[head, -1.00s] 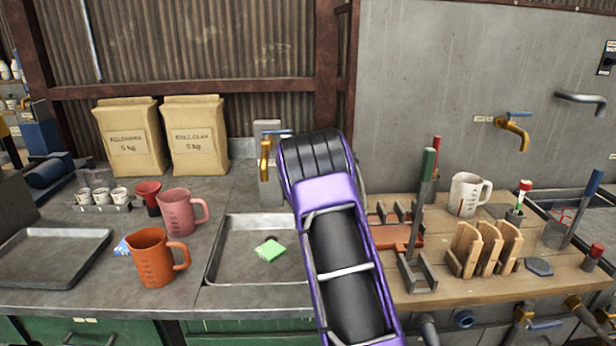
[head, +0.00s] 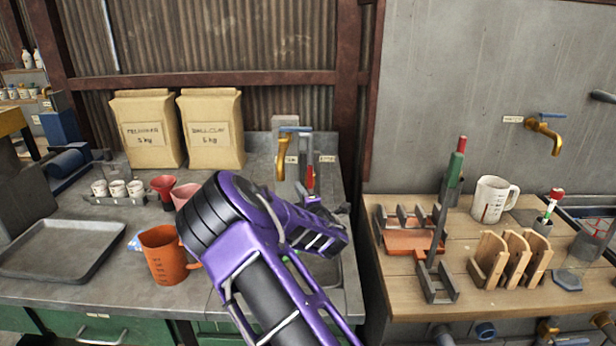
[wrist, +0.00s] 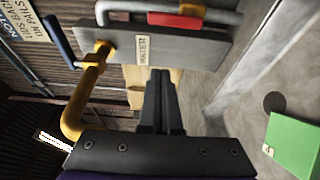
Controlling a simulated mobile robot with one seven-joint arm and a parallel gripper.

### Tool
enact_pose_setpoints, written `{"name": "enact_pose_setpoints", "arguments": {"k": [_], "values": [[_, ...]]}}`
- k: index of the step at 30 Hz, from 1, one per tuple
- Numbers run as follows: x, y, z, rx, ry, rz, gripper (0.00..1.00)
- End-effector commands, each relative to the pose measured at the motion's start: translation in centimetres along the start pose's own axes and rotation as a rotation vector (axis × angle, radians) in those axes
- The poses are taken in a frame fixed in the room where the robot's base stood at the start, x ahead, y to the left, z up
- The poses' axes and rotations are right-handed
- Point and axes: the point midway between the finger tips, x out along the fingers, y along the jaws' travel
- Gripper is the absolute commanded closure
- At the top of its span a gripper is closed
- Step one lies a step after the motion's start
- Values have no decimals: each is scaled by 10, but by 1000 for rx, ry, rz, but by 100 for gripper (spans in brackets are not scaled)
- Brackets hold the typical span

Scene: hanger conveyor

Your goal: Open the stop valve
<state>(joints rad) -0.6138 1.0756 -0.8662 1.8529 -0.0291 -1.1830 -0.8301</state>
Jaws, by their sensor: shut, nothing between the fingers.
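In the head view, a brass tap (head: 281,158) with a blue lever (head: 297,129) stands on a grey panel behind the sink. A red part (head: 310,178) stands just right of it. In the wrist view, I see the brass tap (wrist: 78,105), its blue lever (wrist: 60,38), a "WATER" label (wrist: 144,50) and a grey pipe with a red part (wrist: 176,19). I cannot tell which of these is the stop valve. My gripper (wrist: 160,78) is shut and empty, pointing toward the panel just below the label. My arm hides its fingers in the head view.
An orange jug (head: 163,257) and a pink jug (head: 184,194) stand left of my arm. A green block (wrist: 294,143) lies in the sink. The right bench holds a rack (head: 437,285), wooden pieces (head: 508,262) and a white jug (head: 492,200). Another brass tap (head: 543,132) is on the wall.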

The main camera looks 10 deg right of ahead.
Motion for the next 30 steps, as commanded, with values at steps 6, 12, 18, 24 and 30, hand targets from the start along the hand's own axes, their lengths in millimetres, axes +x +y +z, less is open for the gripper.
{"name": "enact_pose_setpoints", "arguments": {"k": [6,12,18,24,30], "values": [[39,0,0,1,1,1,100],[73,0,0,3,1,1,100],[76,0,21,3,-4,-2,100],[70,0,36,4,-2,-1,100],[69,-1,38,4,-1,0,100]]}}
